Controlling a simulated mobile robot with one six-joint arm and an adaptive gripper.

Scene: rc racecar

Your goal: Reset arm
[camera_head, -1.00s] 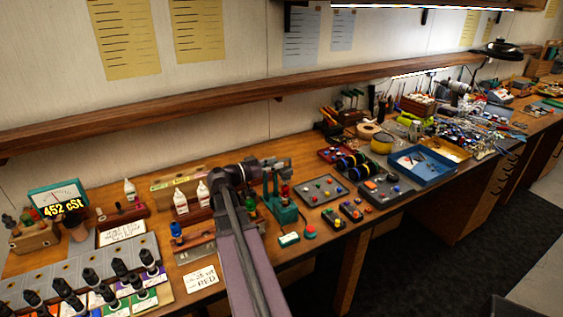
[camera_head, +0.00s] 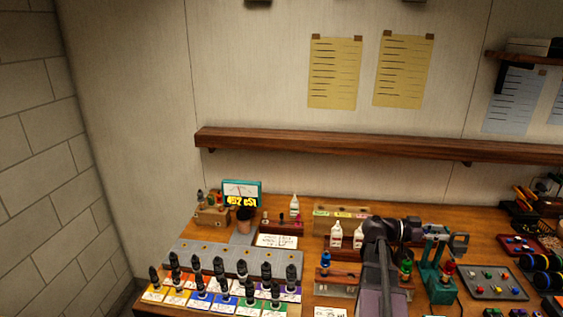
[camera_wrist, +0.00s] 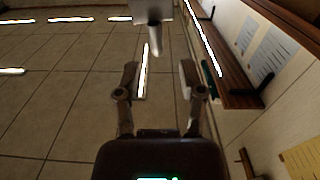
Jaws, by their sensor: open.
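My gripper (camera_wrist: 160,82) is open in the wrist view, with its two fingers apart and nothing between them. In the head view my arm rises from the bottom edge, right of the middle, and bends to the right. My gripper (camera_head: 459,244) there is small, above the back part of the bench near a green device (camera_head: 437,279). I cannot tell from the head view whether it touches anything.
The wooden bench (camera_head: 490,235) carries a rack of black-topped bottles (camera_head: 220,284), a meter (camera_head: 241,193), white bottles (camera_head: 336,234) and a tray of coloured parts (camera_head: 492,283). A wall shelf (camera_head: 340,145) runs above. A brick wall (camera_head: 35,130) stands left.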

